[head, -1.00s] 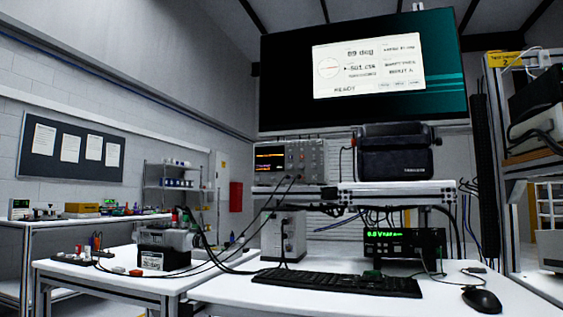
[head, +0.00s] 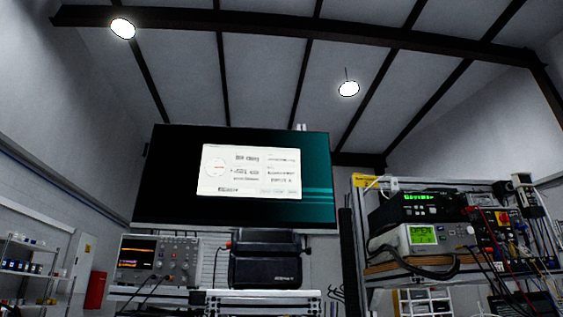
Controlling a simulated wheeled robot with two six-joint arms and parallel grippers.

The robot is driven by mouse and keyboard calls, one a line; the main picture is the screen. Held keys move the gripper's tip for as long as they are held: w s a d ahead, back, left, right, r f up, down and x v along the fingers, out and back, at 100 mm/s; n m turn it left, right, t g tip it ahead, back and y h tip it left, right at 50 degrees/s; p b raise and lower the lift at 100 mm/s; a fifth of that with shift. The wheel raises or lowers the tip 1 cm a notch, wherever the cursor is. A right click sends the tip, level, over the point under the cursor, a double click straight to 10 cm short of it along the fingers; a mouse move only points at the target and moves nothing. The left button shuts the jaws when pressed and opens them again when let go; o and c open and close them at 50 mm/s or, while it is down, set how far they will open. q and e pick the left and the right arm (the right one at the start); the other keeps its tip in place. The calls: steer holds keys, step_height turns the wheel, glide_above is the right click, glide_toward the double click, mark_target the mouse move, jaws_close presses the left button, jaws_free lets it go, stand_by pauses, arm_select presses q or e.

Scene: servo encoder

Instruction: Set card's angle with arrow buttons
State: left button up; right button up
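A large wall screen (head: 318,165) hangs in the middle of the head view. On it a white panel (head: 250,187) shows a round dial (head: 219,168) at its left and several lines of text, too blurred to read. This may be the card that the task names. The keyboard with the arrow buttons is out of view below. Neither of my grippers shows.
An oscilloscope (head: 155,260) with an orange trace stands at the lower left. A black case (head: 265,262) is beside it, below the screen. A shelf (head: 400,267) at the right holds instruments with green displays (head: 422,235) and several cables. Shelving and a red cabinet (head: 96,290) are at far left.

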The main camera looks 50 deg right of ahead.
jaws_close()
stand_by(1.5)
